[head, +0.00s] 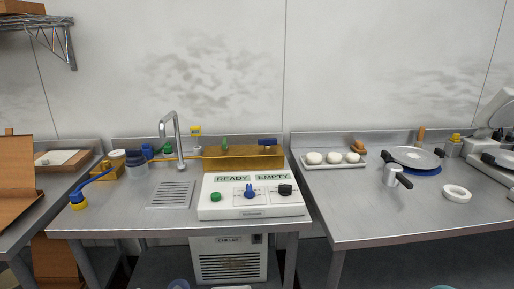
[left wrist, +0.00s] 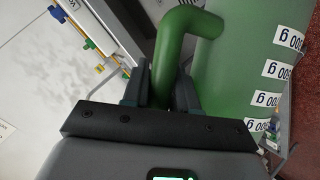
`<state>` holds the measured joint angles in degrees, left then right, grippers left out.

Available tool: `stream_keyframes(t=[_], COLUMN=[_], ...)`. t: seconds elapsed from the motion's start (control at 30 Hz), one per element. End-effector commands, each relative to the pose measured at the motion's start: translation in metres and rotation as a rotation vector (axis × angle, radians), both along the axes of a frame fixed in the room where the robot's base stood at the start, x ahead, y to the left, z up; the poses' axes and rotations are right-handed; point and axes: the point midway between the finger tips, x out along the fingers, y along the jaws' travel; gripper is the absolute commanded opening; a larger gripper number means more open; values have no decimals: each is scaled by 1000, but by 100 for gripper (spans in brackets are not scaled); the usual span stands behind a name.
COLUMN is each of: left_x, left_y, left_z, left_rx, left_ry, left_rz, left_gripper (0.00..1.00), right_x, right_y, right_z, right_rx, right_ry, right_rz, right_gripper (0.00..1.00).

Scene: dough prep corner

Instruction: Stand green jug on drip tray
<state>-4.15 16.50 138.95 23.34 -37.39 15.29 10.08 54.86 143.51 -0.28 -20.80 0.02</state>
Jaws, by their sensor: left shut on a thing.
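The green jug (left wrist: 240,70) fills the right of the left wrist view, close up, with white labels marked in grams down its side. My left gripper (left wrist: 160,88) is shut on its bent green handle (left wrist: 165,60), with a dark finger on each side. The jug looks tilted in this view; its base is not clear. Neither the jug nor my grippers show in the head view. The drip tray (head: 171,194) is a slatted metal plate set on the left counter, below the tap, with nothing standing on it.
A grey tap (head: 176,140) rises behind the drip tray. Bare counter (head: 120,205) lies between.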

Motion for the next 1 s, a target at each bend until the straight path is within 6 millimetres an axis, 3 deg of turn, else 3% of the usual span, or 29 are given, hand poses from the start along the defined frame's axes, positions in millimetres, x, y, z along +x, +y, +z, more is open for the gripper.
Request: stream_keyframes(t=[0.17, 0.63, 1.0], left_x=[0, 0, 0], left_y=[0, 0, 0], left_z=[4, 50, 51], left_rx=[0, 0, 0], left_ry=[-1, -3, -1], left_rz=[0, 0, 0], left_gripper=[0, 0, 0], right_x=[0, 0, 0], right_y=[0, 0, 0], right_z=[3, 41, 41], right_rx=[0, 0, 0], right_ry=[0, 0, 0], right_rz=[0, 0, 0], right_gripper=[43, 43, 43])
